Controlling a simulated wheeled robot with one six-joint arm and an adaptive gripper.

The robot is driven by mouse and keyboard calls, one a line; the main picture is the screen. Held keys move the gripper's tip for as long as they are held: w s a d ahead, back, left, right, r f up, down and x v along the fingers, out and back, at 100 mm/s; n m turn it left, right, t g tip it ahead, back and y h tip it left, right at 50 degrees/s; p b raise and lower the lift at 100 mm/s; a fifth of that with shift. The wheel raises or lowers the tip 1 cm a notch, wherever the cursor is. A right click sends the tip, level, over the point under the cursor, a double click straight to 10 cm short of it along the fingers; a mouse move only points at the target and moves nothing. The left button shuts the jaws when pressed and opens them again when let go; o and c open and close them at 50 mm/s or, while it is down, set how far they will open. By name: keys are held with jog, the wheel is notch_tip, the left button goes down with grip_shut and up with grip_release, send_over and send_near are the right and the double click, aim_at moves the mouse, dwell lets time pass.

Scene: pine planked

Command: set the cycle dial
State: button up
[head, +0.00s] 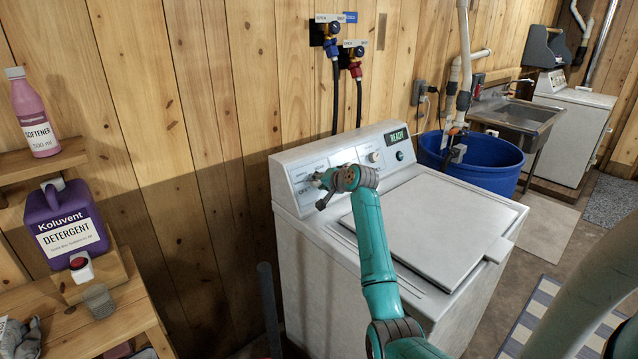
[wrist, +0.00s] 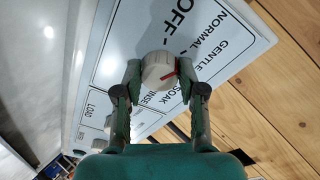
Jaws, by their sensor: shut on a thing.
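The cycle dial (wrist: 158,68) is a round off-white knob with a red pointer mark, on the washer's control panel (head: 300,175). In the wrist view my gripper (wrist: 156,76) is shut on the dial, one finger on each side. The red mark lies on the dial's right side in that view, toward the SOAK lettering; its exact setting is hard to tell. The printed label (wrist: 215,35) reads OFF, NORMAL, GENTLE, SOAK and, partly covered, RINSE. In the head view my gripper (head: 323,190) is at the panel's left part and mostly hides the dial. The display (head: 397,137) reads READY.
The washer's lid (head: 435,225) is closed and its top is clear. A LOAD control (wrist: 100,122) sits near the dial. Shelves at left hold a purple detergent jug (head: 66,228) and a pink softener bottle (head: 35,115). A blue tub (head: 470,160) stands right of the washer.

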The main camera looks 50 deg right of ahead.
jog(key=o, duration=1.1)
jog(key=shift+o, duration=0.2)
jog(key=v, duration=1.2)
